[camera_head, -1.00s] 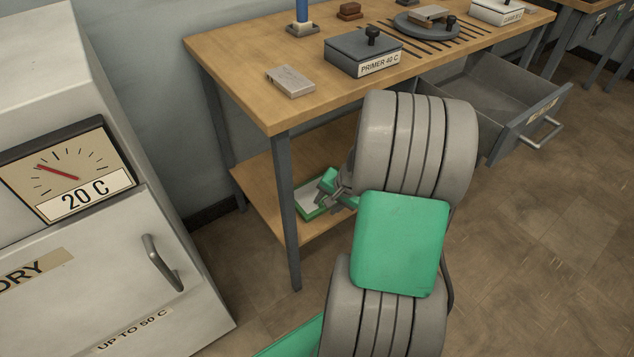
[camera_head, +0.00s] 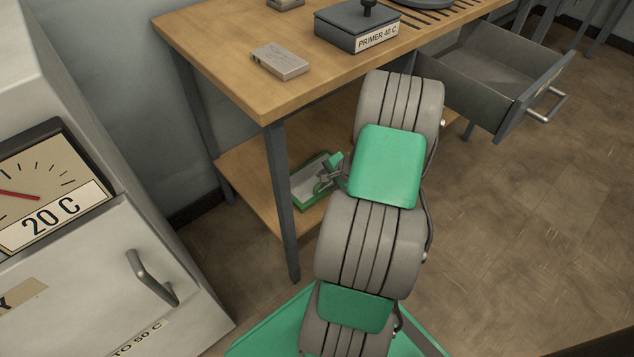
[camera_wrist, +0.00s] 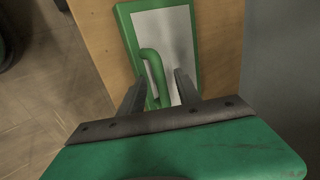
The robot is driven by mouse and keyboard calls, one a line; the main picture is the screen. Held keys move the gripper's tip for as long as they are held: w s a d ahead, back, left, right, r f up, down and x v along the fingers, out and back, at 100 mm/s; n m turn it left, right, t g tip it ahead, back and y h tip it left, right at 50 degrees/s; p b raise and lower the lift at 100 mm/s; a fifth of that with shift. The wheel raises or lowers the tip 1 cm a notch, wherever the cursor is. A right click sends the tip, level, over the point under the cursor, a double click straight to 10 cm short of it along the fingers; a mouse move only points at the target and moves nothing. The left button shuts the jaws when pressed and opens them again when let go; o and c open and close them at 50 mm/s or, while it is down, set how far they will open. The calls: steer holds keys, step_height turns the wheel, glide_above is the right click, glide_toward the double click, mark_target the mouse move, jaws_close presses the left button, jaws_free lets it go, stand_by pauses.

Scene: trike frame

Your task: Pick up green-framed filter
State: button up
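The green-framed filter (camera_head: 307,187) lies on the bench's lower shelf. It is a pale panel in a green frame, and part of it is hidden by my arm in the head view. In the wrist view the filter (camera_wrist: 176,38) is straight ahead, with a raised green handle (camera_wrist: 153,66) on its left half. My gripper (camera_wrist: 160,77) is open, with one finger on each side of the handle's lower end. I cannot tell whether either finger touches it. In the head view my gripper (camera_head: 326,180) is small, low over the filter.
The lower shelf (camera_head: 250,165) sits under the wooden bench top (camera_head: 225,50), with a front leg (camera_head: 281,200) close left of my arm. An open drawer (camera_head: 495,80) juts out at the right. A drying cabinet (camera_head: 100,270) stands at the left. Floor at the right is clear.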

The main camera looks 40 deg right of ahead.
steer(key=shift+r, duration=0.1)
steer(key=shift+c, duration=0.4)
jaws_close()
stand_by(0.8)
